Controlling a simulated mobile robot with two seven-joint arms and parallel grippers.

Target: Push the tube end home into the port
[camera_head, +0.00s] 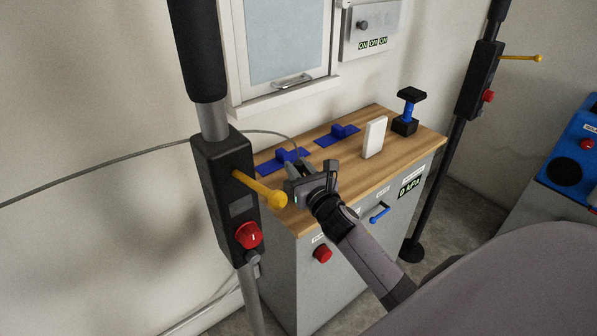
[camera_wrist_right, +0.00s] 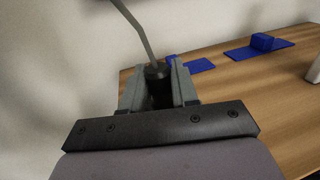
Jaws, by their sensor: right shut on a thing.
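A thin grey tube (camera_head: 150,150) comes in from the left along the wall and bends down to my right gripper (camera_head: 301,172) at the left end of the wooden bench top. In the wrist view my right gripper (camera_wrist_right: 159,88) is shut on the dark tube end (camera_wrist_right: 157,72), and the grey tube (camera_wrist_right: 137,28) rises from it toward the upper left. The lower part of the tube end is hidden between the fingers. I cannot pick out the port for certain. My left gripper is not in view.
Two blue fixtures, a left one (camera_head: 283,156) by my gripper and a right one (camera_head: 338,132), sit on the bench top (camera_head: 345,172). A white block (camera_head: 374,138) and a black-and-blue device (camera_head: 407,112) stand farther right. A post with a yellow lever (camera_head: 260,188) stands left of the bench.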

